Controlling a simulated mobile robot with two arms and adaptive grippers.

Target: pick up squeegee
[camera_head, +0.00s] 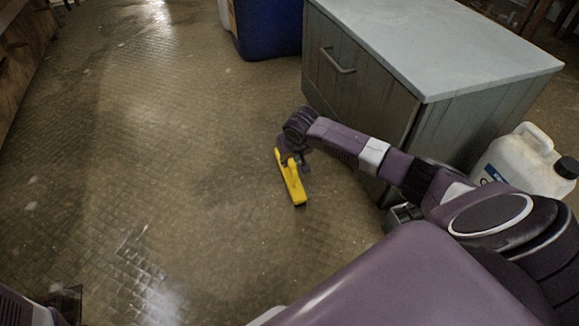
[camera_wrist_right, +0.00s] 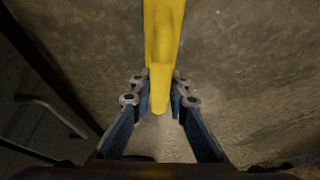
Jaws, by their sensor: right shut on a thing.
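The yellow squeegee (camera_head: 294,186) shows near the middle of the head view, over the wet floor. My right gripper (camera_head: 285,156) is at its upper end there. In the right wrist view the yellow handle (camera_wrist_right: 161,40) runs down from the top edge, and its end lies between the two fingers of my right gripper (camera_wrist_right: 159,95), which is shut on it. The far end of the squeegee is cut off in the wrist view. I cannot tell whether it touches the floor. A dark part at the lower left corner of the head view may be my left gripper (camera_head: 66,300); its fingers are not clear.
A grey cabinet (camera_head: 355,85) with a pale top stands right of the squeegee, close to my right arm. A white jug (camera_head: 522,165) with a black cap stands at the right. A blue container (camera_head: 268,28) is at the back. The floor at left is clear.

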